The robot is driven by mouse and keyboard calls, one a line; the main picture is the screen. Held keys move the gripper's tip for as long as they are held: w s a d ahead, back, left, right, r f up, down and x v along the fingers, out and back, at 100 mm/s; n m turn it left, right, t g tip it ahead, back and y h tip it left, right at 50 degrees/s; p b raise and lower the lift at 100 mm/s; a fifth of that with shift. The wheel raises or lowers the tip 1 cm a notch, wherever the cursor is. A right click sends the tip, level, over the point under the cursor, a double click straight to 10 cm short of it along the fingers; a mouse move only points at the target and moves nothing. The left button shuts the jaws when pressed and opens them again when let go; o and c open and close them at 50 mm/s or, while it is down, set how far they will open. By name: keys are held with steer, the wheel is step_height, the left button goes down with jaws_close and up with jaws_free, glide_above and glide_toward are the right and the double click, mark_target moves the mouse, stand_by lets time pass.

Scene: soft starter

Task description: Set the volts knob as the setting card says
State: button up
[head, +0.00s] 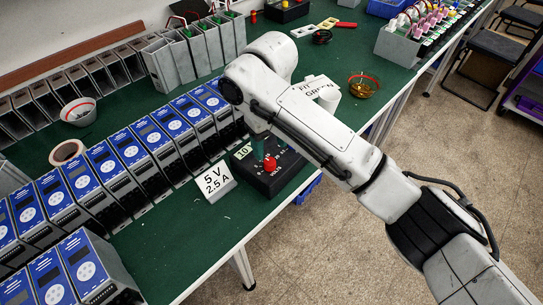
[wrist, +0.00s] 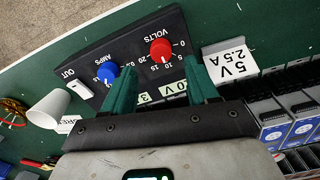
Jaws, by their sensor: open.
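The black supply box (head: 262,182) stands on the green bench and also shows in the wrist view (wrist: 95,45). Its red volts knob (wrist: 160,50) has a printed scale; a faint light mark on it faces my gripper, but I cannot read its exact setting. The red knob also shows in the head view (head: 269,163). A blue knob (wrist: 107,72) is beside it. The setting card (wrist: 230,63) reads 5 V, 2.5 A and stands left of the box in the head view (head: 215,182). My gripper (wrist: 160,66) is open, its green fingers apart near the red knob, holding nothing.
A white cup (wrist: 48,108) and an amber bowl (head: 364,85) stand beyond the box. Blue-fronted modules (head: 105,160) line the bench. The bench's front edge is close to the box.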

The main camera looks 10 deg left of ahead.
mark_target(270, 161)
step_height(270, 161, down, 6)
stand_by(0.4)
steer(key=c, duration=1)
